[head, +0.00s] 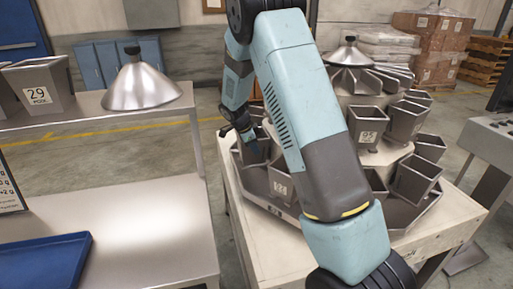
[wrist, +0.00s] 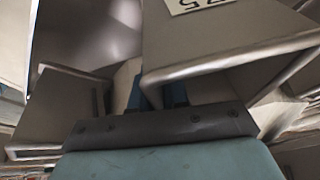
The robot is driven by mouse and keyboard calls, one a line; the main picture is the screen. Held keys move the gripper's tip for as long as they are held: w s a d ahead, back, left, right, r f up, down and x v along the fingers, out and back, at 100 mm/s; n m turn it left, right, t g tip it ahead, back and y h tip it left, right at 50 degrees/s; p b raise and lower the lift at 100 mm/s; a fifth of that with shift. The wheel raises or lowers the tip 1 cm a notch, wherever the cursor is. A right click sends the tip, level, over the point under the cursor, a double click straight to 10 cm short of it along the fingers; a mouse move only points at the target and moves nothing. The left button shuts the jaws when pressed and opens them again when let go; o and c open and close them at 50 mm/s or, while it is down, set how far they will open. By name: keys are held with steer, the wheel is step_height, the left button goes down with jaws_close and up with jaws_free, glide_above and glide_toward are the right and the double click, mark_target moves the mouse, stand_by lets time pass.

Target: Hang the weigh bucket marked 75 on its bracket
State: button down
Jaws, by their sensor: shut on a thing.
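The weigh bucket marked 75 (wrist: 205,45) is a grey metal bucket at the top right of the wrist view, its label upside down and partly cut off. My gripper (wrist: 155,95) is shut on it; its blue fingers show only partly behind the bucket's lower edge. In the head view my gripper (head: 253,150) is at the left side of the weigher, partly hidden among grey buckets and my arm. The bracket for this bucket cannot be made out.
The weigher's hopper ring (head: 400,215) carries several grey buckets close around my gripper. A bucket marked 29 (head: 38,85) and a metal cone (head: 140,88) stand on the left shelf. A blue tray (head: 45,265) lies below. The lower steel bench (head: 140,225) is mostly clear.

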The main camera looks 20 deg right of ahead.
steer(key=c, duration=1.1)
jaws_free()
